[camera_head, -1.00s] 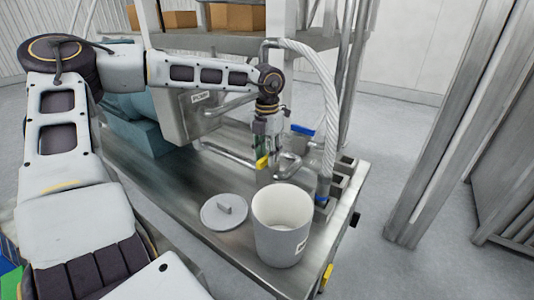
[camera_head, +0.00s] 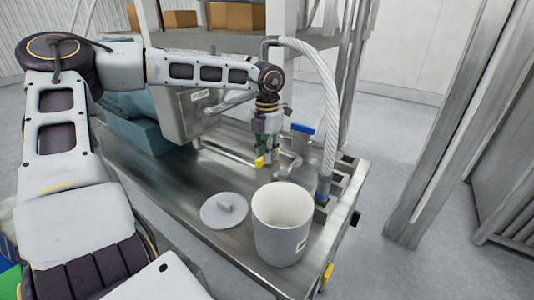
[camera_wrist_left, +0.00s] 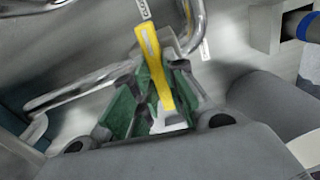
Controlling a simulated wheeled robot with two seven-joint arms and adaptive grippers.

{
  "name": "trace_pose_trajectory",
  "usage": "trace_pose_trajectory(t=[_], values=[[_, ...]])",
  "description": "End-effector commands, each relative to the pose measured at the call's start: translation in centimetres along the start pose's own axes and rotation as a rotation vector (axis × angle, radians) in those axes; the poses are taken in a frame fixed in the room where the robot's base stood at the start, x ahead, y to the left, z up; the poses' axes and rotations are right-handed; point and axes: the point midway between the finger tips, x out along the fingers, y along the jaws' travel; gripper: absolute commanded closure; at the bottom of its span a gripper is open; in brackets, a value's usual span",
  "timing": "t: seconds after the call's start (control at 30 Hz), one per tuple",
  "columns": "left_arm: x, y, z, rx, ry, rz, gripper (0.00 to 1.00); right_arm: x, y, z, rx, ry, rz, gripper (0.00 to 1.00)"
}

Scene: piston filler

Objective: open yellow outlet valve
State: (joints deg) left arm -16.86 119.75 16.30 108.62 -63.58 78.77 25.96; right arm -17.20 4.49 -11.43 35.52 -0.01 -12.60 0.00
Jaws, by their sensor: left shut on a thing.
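The yellow outlet valve handle (camera_head: 260,161) is a short bar on the pipework above the steel table. My left gripper (camera_head: 264,148) reaches down to it from above. In the left wrist view, the yellow handle (camera_wrist_left: 153,68) lies between the green-padded fingers of my left gripper (camera_wrist_left: 152,103), which are shut on it. The handle's far end sticks out past the fingertips. The fingers partly hide the valve body. My right gripper is not in view.
An open white bucket (camera_head: 263,240) stands on the steel table (camera_head: 180,185), with a grey lid (camera_head: 212,214) beside it. A curved metal pipe (camera_head: 291,163), a blue handle (camera_head: 302,129) and a white braided hose (camera_head: 328,95) are close to the gripper's right.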

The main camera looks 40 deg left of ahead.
Motion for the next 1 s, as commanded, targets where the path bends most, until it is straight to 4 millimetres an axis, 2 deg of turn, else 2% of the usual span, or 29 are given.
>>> trace_pose_trajectory(t=[0.23,0.53,1.0], values=[[0.1,0.1,0.1,0.135,-0.002,0.003,1.0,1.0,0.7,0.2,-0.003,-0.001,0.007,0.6],[0.1,0.2,0.0,0.351,0.0,0.002,1.0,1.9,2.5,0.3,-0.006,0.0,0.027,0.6],[0.0,0.3,0.1,0.701,-0.001,0.002,1.0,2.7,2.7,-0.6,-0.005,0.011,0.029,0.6]])
